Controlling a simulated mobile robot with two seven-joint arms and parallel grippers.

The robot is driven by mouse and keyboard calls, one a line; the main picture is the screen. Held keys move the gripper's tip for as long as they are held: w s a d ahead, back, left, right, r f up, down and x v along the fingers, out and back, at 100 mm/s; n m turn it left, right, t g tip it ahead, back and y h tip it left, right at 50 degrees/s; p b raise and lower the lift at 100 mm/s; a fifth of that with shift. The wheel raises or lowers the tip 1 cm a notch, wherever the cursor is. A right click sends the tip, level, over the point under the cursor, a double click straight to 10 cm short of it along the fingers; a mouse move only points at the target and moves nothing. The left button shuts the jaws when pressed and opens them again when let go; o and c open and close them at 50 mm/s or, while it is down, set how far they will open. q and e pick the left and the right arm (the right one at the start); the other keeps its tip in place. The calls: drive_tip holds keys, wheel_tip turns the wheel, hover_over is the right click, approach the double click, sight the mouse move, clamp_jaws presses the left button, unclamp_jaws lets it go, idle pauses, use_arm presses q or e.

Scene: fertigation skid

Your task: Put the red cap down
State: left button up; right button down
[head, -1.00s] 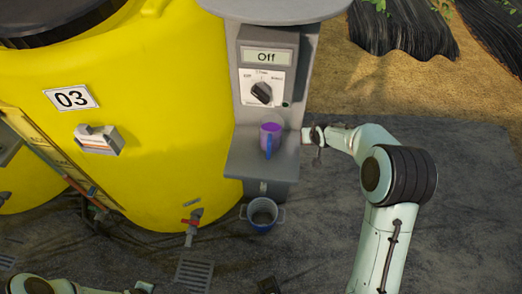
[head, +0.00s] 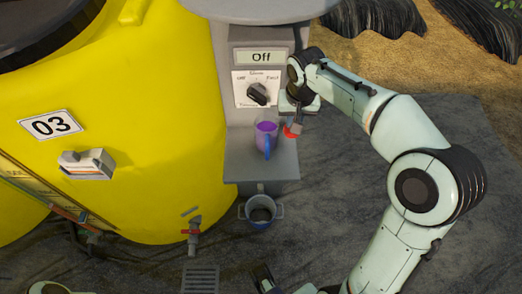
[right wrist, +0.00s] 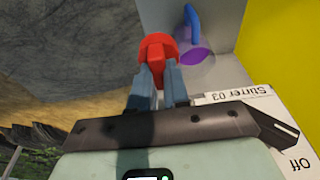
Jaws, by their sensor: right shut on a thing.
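The red cap (head: 291,132) is between the fingers of my right gripper (head: 296,123), at the right edge of the grey shelf (head: 245,165) in the head view. In the right wrist view the cap (right wrist: 157,48) sits at the tips of the two grey fingers (right wrist: 155,75), which are shut on it. The cap overlaps the shelf edge in that view; I cannot tell whether it touches the shelf.
A clear jug with purple contents and a blue handle (head: 266,138) stands on the shelf close beside the cap. A control panel with a dial (head: 258,93) and an "Off" display is above. A bucket (head: 261,212) stands below; a yellow tank (head: 130,130) is left.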

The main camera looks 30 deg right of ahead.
drive_tip(key=s+b+x, duration=0.1)
drive_tip(key=x, duration=0.5)
drive_tip(key=s+a+b+x, duration=0.1)
drive_tip(key=x, duration=0.5)
drive_tip(key=s+f+b+x, duration=0.1)
drive_tip(key=b+x, duration=0.1)
drive_tip(key=x, duration=0.5)
drive_tip(key=shift+s+a, duration=0.35)
drive_tip(key=shift+a, duration=0.05)
use_arm(q)
drive_tip(key=f, duration=0.1)
drive_tip(key=w+f, duration=0.1)
drive_tip(key=f, duration=0.1)
drive_tip(key=shift+w+f+t, duration=0.2)
drive_tip(key=shift+t, duration=0.1)
use_arm(e)
drive_tip(key=c, duration=1.1)
unclamp_jaws()
use_arm(q)
drive_tip(key=shift+s+r+p, duration=0.3)
drive_tip(key=shift+r+p, duration=0.25)
drive_tip(key=shift+p, duration=0.05)
drive_tip(key=shift+s+r+p, duration=0.25)
drive_tip(key=shift+r+p, duration=0.25)
drive_tip(key=shift+p, duration=0.1)
use_arm(e)
drive_tip(key=v, duration=1.2)
